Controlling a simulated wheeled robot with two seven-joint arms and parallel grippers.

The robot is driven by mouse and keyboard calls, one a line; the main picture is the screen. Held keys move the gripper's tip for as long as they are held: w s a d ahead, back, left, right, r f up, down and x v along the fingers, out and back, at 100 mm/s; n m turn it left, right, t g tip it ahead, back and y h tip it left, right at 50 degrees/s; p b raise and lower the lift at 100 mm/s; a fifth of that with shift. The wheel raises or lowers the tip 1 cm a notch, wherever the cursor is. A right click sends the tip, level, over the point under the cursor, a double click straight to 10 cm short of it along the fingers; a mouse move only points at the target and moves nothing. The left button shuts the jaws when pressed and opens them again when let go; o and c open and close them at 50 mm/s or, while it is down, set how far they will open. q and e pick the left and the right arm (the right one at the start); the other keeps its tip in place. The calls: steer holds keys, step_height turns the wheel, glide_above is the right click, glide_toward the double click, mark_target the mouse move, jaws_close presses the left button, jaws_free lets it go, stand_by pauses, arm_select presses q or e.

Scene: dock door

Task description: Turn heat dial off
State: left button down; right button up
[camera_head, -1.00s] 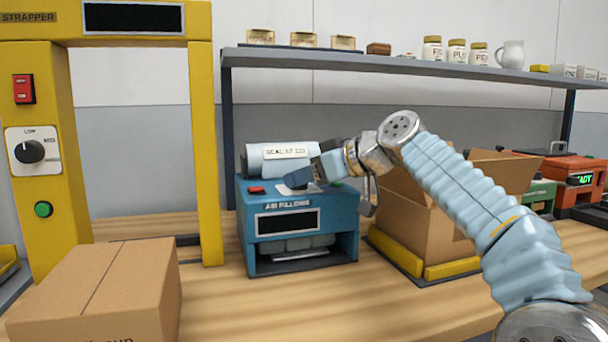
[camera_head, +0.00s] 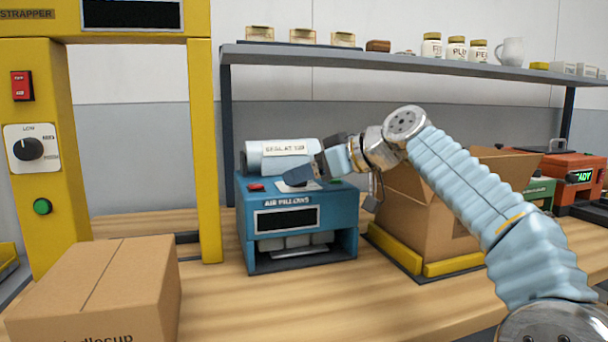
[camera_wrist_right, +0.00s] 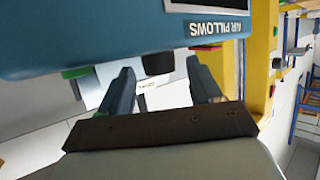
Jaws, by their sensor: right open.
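The blue air pillows machine (camera_head: 340,205) stands on the bench in the head view. A white dial plate (camera_head: 290,187) lies on its top, partly covered by my right gripper (camera_head: 300,172). The right wrist view shows a short black knob (camera_wrist_right: 158,63) beside the machine's blue body, with the white plate (camera_wrist_right: 95,88) behind it. My right gripper's two fingers (camera_wrist_right: 160,76) are open, one on each side of the knob, with gaps visible. I cannot tell the dial's setting, since its markings are mostly hidden. My left gripper is out of view.
A red switch (camera_head: 257,187) and a white roll (camera_head: 280,157) are on the machine. A yellow strapper frame (camera_head: 206,150) with its own black dial (camera_head: 28,149) stands left, a closed carton (camera_head: 95,290) before it. An open carton (camera_head: 415,215) stands right, below a shelf (camera_head: 420,58).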

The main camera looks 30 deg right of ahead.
steer(key=v, duration=1.3)
steer(key=shift+f, duration=0.1)
